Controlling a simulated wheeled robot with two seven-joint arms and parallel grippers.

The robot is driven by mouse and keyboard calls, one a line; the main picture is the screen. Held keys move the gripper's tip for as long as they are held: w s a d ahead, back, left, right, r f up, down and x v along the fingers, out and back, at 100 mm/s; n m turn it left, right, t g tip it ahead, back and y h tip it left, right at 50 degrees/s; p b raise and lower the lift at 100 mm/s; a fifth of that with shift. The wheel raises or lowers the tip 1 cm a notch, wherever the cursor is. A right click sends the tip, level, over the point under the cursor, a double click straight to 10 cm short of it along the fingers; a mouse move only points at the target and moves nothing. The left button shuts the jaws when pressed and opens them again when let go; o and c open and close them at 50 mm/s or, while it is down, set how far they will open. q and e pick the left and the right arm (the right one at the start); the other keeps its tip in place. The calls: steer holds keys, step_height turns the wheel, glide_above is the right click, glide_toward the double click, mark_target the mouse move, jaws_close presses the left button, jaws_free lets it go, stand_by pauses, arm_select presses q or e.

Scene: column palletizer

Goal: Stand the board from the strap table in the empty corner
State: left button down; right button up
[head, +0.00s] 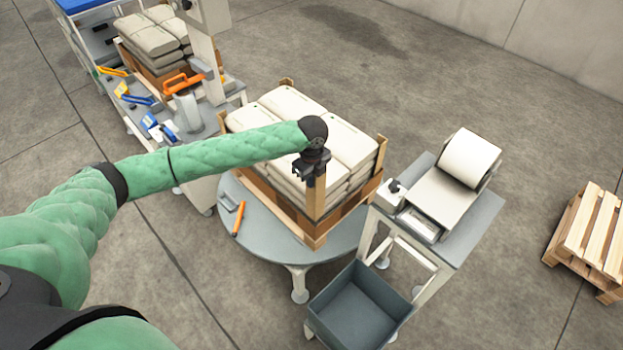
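My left arm reaches in from the left, and its black gripper (311,168) points down at the near corner of the sack stack. It is closed around the top of an upright wooden board (316,202). The board stands at the near corner of the load, its lower end close to the pallet (318,239); whether it touches is hard to tell. Stacked pale sacks (290,103) fill the pallet. Similar boards show at its back corner (287,83), right corner (381,152) and left corner (223,120). My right gripper is out of view.
The pallet sits on a round grey table (270,238) with an orange pen-like item (238,219). Right of it is a table with a white roll (469,158), a grey bin (360,305) below. A tool-covered table (150,115) stands left. An empty pallet (592,240) lies far right.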

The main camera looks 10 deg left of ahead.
mark_target(311, 197)
arm_select(q)
steer(key=shift+p, duration=0.3)
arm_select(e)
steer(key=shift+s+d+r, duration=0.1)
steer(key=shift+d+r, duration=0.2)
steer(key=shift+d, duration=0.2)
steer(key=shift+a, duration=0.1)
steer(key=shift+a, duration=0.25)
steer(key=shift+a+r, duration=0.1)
arm_select(q)
steer(key=shift+p, duration=0.45)
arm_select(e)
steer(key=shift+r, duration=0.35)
